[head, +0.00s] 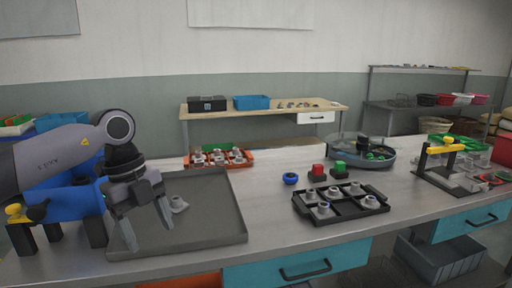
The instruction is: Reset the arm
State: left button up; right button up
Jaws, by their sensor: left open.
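My left arm comes in from the left. Its gripper (146,226) is open over the dark grey tray (218,218), with its fingers pointing down and nothing seen between them. I cannot tell how high the fingertips are above the tray. My right gripper is out of view.
A black rack (340,211) with several grey parts stands right of centre. Behind it are a blue ring (290,178), red (318,170) and green (339,168) button boxes, and a round basin (362,151). An orange crate (218,158) stands behind the tray. A yellow-handled fixture (446,148) stands at right.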

pick_arm(q)
jog(key=s+d+f+h, duration=0.3)
jog(key=s+d+h, duration=0.2)
jog(key=d+h, duration=0.55)
jog(key=s+d+f+h, duration=0.2)
jog(key=s+d+h, duration=0.35)
jog(key=d, duration=0.75)
jog(key=w+a+f+n+t+y, duration=0.4)
jog(key=a+f+n+t+y, duration=0.3)
jog(key=a+f+n+t, duration=0.75)
jog(key=s+a+f+n+g+y, duration=0.1)
jog(key=s+a+f+n+y, duration=0.3)
jog(key=s+f, duration=0.3)
jog(key=s+a+f+n+g+y, duration=0.2)
jog(key=s+a+f+n+y, duration=0.3)
jog(key=s+f, duration=0.3)
jog(key=shift+f, duration=0.35)
jog(key=shift+a+g, duration=0.1)
jog(key=shift+g, duration=0.15)
